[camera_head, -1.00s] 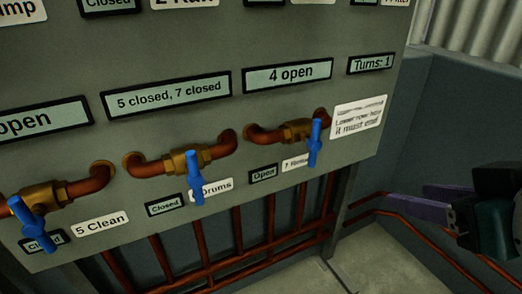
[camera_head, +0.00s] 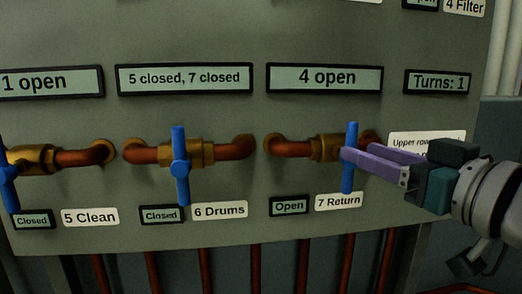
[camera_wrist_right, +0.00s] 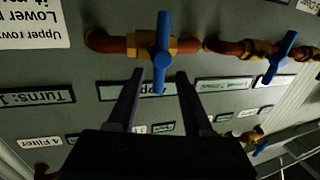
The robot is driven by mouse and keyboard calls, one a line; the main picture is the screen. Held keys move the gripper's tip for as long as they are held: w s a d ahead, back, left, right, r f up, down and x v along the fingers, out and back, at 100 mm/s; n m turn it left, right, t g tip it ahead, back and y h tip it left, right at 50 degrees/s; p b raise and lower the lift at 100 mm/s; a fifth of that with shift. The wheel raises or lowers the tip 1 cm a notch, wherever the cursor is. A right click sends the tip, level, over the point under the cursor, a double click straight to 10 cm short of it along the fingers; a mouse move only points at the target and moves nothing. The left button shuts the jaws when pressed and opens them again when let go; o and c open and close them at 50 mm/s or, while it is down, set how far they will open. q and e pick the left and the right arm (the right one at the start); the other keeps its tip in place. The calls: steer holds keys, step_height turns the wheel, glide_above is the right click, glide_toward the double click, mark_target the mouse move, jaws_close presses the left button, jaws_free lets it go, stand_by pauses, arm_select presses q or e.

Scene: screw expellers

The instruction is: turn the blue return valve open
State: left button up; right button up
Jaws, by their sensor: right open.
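The blue return valve handle (camera_head: 350,178) stands upright on a brass body with copper pipe, above the "7 Return" label (camera_head: 338,201). In the right wrist view the handle (camera_wrist_right: 162,45) lies in line with the gap between the two parted fingers (camera_wrist_right: 160,74). I cannot tell whether they touch it. My left gripper is not in view.
The "6 Drums" valve (camera_head: 181,168) is left of the return valve, its display "Closed" (camera_head: 161,215). The "5 Clean" display also reads "Closed" (camera_head: 33,219). Panels above read "4 open" (camera_head: 325,78) and "Turns: 1" (camera_head: 437,82). Vertical copper pipes run below the panel.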

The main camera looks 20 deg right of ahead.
mark_target(346, 193)
steer(key=shift+w+b, duration=0.3)
steer(key=shift+w, duration=1.8)
jaws_close()
